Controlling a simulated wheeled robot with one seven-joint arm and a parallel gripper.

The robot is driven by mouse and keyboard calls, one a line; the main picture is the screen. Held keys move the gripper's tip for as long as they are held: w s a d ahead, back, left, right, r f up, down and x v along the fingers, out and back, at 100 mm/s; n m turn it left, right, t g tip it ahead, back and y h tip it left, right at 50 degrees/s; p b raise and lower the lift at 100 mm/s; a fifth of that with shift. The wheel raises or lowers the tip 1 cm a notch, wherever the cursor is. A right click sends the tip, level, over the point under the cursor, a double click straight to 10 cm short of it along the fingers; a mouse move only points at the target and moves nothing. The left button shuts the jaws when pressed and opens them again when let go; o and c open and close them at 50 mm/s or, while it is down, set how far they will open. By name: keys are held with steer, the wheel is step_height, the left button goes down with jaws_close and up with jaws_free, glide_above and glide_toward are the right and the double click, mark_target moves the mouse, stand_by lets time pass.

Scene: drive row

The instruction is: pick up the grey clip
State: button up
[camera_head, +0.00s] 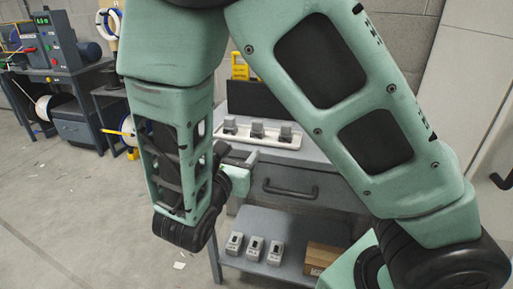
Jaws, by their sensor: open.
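Three small grey pieces stand in a row on a white tray (240,136) on top of a grey workbench: a left one (229,125), a middle one (257,130) and a right one (286,132). I cannot tell at this size which of them is the grey clip. My gripper (247,158) is open at the bench's front edge, in front of and below the tray in the picture. It is partly hidden behind my own arm link. I see nothing held between its fingers, and it looks apart from the grey pieces.
The bench has a drawer with a dark handle (290,189). Its lower shelf (262,222) carries several white-and-grey devices (254,249) and a cardboard box (321,258). A dark panel and a yellow item (240,66) stand behind the tray. Machines (55,42) stand at left; the floor between is open.

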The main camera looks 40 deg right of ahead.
steer(key=n+t, duration=0.1)
glide_toward(256, 124)
steer(key=x, duration=0.4)
steer(key=shift+w+d+r, duration=0.1)
steer(key=shift+w+r, duration=0.1)
steer(key=shift+r, duration=0.2)
steer(key=shift+f+x, duration=0.2)
steer(key=shift+x, duration=1.15)
steer(key=shift+f+x, duration=0.2)
steer(key=shift+x, duration=1.2)
steer(key=shift+s, duration=0.1)
steer(key=shift+c, duration=0.3)
steer(key=c, duration=1)
